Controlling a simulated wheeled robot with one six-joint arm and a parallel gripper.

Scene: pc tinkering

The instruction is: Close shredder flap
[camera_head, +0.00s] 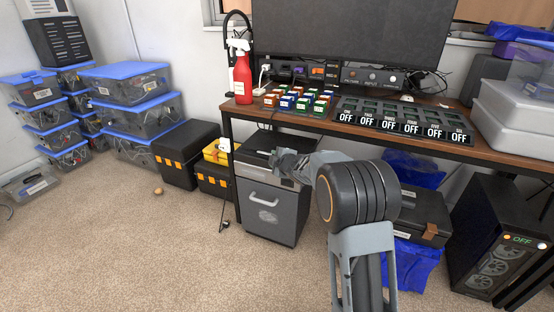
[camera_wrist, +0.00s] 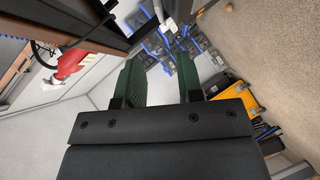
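The shredder (camera_head: 272,211) is a dark grey box with a light handle on its front, standing on the carpet under the left end of the desk. Its top (camera_head: 262,173) is partly covered by my arm and gripper. I cannot clearly make out the flap or its angle. My gripper (camera_head: 284,160) is at the shredder's top in the head view; contact cannot be told. In the wrist view my gripper (camera_wrist: 158,65) has two green fingers spread apart with nothing between them. The shredder is not clearly seen in the wrist view.
The wooden desk (camera_head: 455,148) overhangs the shredder, with a red spray bottle (camera_head: 242,80) at its left end. Black toolboxes (camera_head: 185,153) stand left of the shredder. A dark case (camera_head: 424,215) lies to the right. The carpet (camera_head: 150,250) at front left is mostly clear.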

